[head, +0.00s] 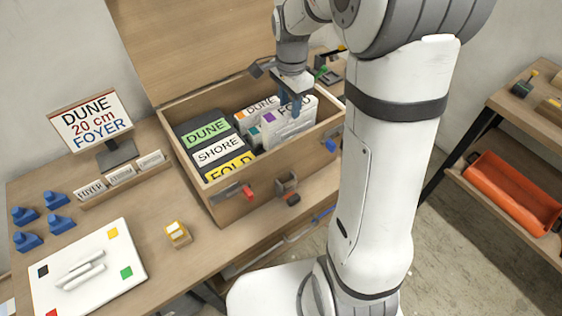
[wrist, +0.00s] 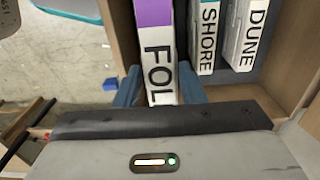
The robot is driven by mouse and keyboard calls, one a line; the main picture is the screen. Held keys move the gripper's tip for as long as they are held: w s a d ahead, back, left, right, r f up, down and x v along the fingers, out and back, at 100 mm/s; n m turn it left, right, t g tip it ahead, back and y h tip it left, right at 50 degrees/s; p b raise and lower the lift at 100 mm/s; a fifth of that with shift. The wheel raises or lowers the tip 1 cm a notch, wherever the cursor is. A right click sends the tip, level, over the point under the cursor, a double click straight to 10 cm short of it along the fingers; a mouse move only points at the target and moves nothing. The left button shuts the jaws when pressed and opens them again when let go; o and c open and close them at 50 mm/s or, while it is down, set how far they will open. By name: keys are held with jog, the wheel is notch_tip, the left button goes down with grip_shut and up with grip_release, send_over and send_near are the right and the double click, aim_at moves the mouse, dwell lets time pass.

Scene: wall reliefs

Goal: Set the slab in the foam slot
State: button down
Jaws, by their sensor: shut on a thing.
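My gripper (head: 291,103) is shut on a white slab (head: 288,127) at the right end of the open wooden crate (head: 262,167). In the wrist view, the blue fingers (wrist: 158,88) flank this slab (wrist: 153,12), which has a purple patch and the letters "FOL"; the last part is hidden. Two more white slabs stand beside it, marked SHORE (wrist: 207,35) and DUNE (wrist: 250,40). Dark foam blocks on the crate's left carry the labels DUNE (head: 208,130), SHORE (head: 217,150) and FOLD (head: 229,167). I cannot tell whether the held slab touches the crate floor.
A sign (head: 90,120) reads "DUNE 20 cm FOYER". A card rack (head: 122,180), several blue pieces (head: 43,222), a white board (head: 88,268) and a small yellow block (head: 177,234) lie on the bench. The crate's lid stands open behind. An orange bin (head: 513,192) sits right.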

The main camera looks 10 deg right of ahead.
aim_at(288, 134)
notch_tip(288, 134, down, 7)
jog(key=shift+w+a+f, duration=0.1)
jog(key=shift+w, duration=0.05)
jog(key=shift+f, duration=2.05)
jog(key=shift+f, duration=0.2)
jog(key=c, duration=0.9)
grip_release()
